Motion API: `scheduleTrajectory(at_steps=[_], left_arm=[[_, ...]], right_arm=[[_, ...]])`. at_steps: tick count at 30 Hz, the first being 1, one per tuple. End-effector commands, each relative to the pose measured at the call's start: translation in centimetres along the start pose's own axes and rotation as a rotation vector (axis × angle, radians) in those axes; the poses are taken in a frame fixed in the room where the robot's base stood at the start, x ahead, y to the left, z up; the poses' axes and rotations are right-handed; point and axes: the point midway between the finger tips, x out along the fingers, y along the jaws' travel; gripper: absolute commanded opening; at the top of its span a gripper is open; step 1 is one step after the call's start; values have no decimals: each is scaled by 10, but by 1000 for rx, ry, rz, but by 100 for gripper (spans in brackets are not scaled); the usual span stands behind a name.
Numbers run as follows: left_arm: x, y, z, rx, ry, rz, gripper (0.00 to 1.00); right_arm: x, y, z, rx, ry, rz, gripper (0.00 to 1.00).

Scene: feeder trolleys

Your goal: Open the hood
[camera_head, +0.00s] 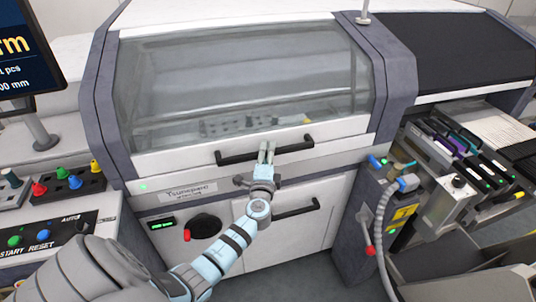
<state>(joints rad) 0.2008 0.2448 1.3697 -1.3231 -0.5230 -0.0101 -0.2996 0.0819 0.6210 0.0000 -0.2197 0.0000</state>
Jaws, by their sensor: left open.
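The hood (240,75) is a wide, see-through window in a white frame on the grey and white machine. It looks closed, its lower frame resting along the machine's front. A black bar handle (237,156) runs across that lower frame. My left arm reaches up from the bottom left. My left gripper (266,153) is open at the middle of the handle, its fingers overlapping the bar in the picture. I cannot tell whether they touch it. The gripper hides the handle's middle. My right gripper is not in view.
A second black handle (298,208) sits on the white lower door. A control panel (50,238) with coloured buttons and a screen (25,50) are at left. Feeders (455,150) and a grey hose (382,235) stand at right. An indicator on the machine glows green.

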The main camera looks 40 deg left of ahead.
Motion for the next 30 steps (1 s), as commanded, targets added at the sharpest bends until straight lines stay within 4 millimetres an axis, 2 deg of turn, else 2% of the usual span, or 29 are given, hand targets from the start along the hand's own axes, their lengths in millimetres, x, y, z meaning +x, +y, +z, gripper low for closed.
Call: scheduleTrajectory(at_steps=[3,10,18,26,30], left_arm=[[8,0,0,0,0,0,42],[9,0,0,-1,0,1,42],[8,0,0,-1,0,1,0],[8,0,-1,0,1,1,0],[10,-6,-10,-3,10,1,0]], right_arm=[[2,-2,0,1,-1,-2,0],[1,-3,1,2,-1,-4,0],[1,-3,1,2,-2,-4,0],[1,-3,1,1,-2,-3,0],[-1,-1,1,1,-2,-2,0]])
